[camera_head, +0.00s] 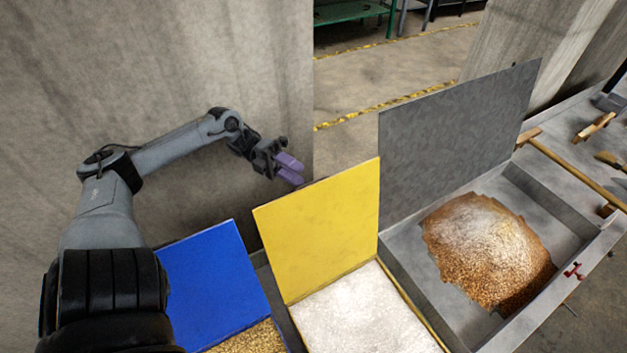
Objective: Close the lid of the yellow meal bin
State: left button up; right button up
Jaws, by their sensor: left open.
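The yellow meal bin (403,291) stands at the lower middle, filled with white meal (360,315). Its yellow lid (322,226) stands raised and open at the bin's back edge, leaning slightly. My left gripper (295,170) has purple fingertips and is open and empty. In the picture it sits just above the lid's top edge, at its left half. It appears apart from the lid, on the side toward the wall. The front of the bin is cut off by the lower edge. My right gripper is out of view.
A blue bin with its blue lid (212,285) raised stands on the left, holding golden grain (250,338). On the right is a grey metal trough (400,257) with heaped grain (485,245) and a tall grey panel (450,140). A concrete wall (270,70) rises behind.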

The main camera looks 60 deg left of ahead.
aim_at(314, 182)
pick_arm(q)
jog(key=shift+p+x, duration=0.8)
jog(key=shift+x, duration=2.45)
grip_shut()
